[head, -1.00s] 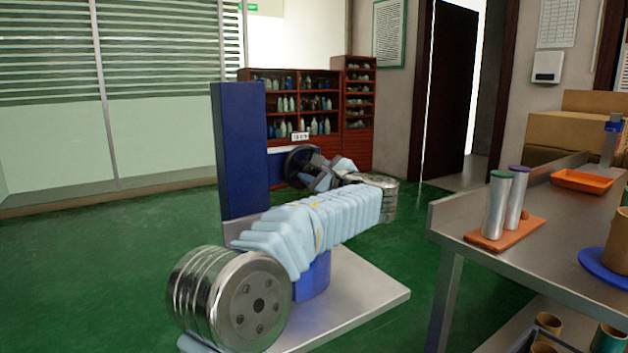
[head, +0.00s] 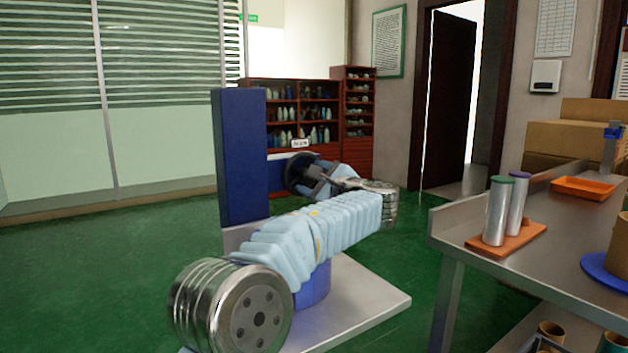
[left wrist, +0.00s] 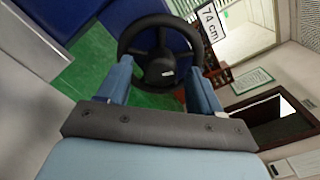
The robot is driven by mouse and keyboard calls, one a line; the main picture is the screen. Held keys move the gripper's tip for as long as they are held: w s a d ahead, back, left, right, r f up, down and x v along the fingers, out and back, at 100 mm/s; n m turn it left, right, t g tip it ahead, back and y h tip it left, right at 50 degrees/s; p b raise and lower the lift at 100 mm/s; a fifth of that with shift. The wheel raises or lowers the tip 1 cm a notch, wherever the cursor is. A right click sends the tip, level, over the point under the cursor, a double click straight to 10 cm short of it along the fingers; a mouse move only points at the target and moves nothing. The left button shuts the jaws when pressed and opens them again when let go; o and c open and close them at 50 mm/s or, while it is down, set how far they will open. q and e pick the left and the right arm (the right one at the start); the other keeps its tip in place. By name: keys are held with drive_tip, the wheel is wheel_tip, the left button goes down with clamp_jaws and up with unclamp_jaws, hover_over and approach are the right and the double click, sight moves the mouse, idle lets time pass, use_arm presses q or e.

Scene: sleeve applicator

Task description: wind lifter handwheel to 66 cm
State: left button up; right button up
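The black handwheel (head: 299,174) is in front of a blue panel beside a tall blue column (head: 240,155). It also shows in the left wrist view (left wrist: 131,41), with dark spokes and hub. A white sign reading 74 cm (left wrist: 209,24) is by its rim there; in the head view the small sign (head: 300,143) is unreadable. My left gripper (left wrist: 159,72) has its two blue fingers apart, in front of the wheel's lower part; contact cannot be told. In the head view, my left gripper (head: 320,172) overlaps the wheel. My right gripper is out of view.
A steel table (head: 560,240) on the right bears a rust-coloured board (head: 530,236) with two metal cylinders, an orange tray (head: 582,187) and a blue plate (head: 603,268). A red-brown shelf (head: 355,125) stands behind the wheel. The green floor (head: 110,270) is clear on the left.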

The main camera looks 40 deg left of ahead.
use_arm(q)
drive_tip(key=v, duration=1.3)
drive_tip(key=shift+s+d, duration=0.15)
drive_tip(key=shift+d, duration=0.2)
drive_tip(key=shift+r, duration=0.15)
